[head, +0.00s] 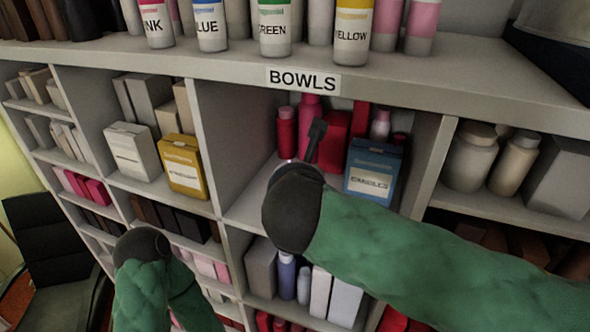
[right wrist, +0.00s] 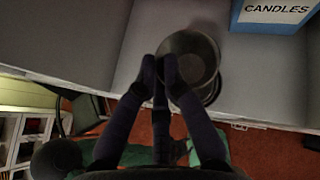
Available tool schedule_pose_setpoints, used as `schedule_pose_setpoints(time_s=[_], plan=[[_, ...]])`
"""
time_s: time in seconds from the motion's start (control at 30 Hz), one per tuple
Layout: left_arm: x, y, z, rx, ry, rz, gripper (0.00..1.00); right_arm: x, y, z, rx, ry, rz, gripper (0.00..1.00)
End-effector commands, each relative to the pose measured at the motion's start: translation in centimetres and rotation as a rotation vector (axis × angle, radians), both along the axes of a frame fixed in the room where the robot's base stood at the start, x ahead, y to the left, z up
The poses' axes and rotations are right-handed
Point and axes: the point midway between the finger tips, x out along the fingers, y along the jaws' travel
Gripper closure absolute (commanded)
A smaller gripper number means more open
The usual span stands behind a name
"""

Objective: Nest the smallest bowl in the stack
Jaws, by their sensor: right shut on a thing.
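In the right wrist view a dark grey round bowl (right wrist: 192,52) sits at the fingertips of my right gripper (right wrist: 160,72), which is shut on its near-left rim. Another dark round rim (right wrist: 211,90) shows partly behind and below that bowl; I cannot tell how the two touch. In the head view my right arm reaches into the middle cubby under the BOWLS label (head: 303,80), and its wrist hides the bowls there. My left gripper (head: 143,244) is low at the left in the head view, its fingers hidden.
A blue CANDLES box (head: 373,173) stands on the right side of the cubby, with red and pink containers (head: 335,135) behind. An upright divider (head: 232,120) bounds it at left. Labelled bottles (head: 275,28) stand on the top shelf. Bare shelf floor (head: 247,212) shows at the cubby's left.

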Motion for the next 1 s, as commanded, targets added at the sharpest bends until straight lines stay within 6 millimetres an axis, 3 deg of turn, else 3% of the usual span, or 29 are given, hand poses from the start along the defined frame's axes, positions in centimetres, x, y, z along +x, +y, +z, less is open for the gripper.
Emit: schedule_pose_setpoints(time_s=[0.17,0.6,1.0], plan=[[0.1,0.0,0.0,0.001,-0.003,0.001,0.60,0.0,0.0,-1.8,-0.004,0.003,0.001,1.00],[0.1,0.0,-4.2,0.000,-0.002,0.001,0.60,0.0,0.0,-6.5,-0.001,0.001,0.001,1.00],[0.1,0.0,-4.8,0.000,-0.002,0.001,0.60,0.0,0.0,-7.2,-0.001,0.001,0.001,1.00]])
